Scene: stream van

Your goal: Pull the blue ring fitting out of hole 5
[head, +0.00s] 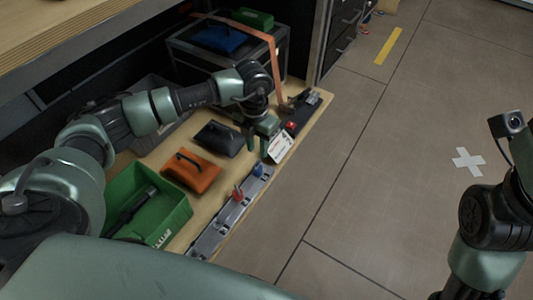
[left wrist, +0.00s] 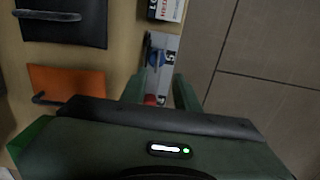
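The blue ring fitting (head: 258,170) stands on a grey rail (head: 215,232) along the bench's front edge in the head view. A red fitting (head: 238,193) stands nearer to me on the same rail. My left gripper (head: 258,143) is above and just beyond the blue fitting, fingers pointing down. In the left wrist view its fingers (left wrist: 160,92) are apart with a gap over the rail (left wrist: 163,45). The red fitting (left wrist: 151,100) shows low in that gap, and blue (left wrist: 153,57) shows above it. Hole numbers are too small to read. My right gripper is out of view.
A white printed card (head: 281,147) and a black device with a red button (head: 291,125) lie beyond the rail. Orange (head: 192,173) and dark (head: 220,138) handled pouches and a green bin (head: 150,205) are left of it. Floor at right is open.

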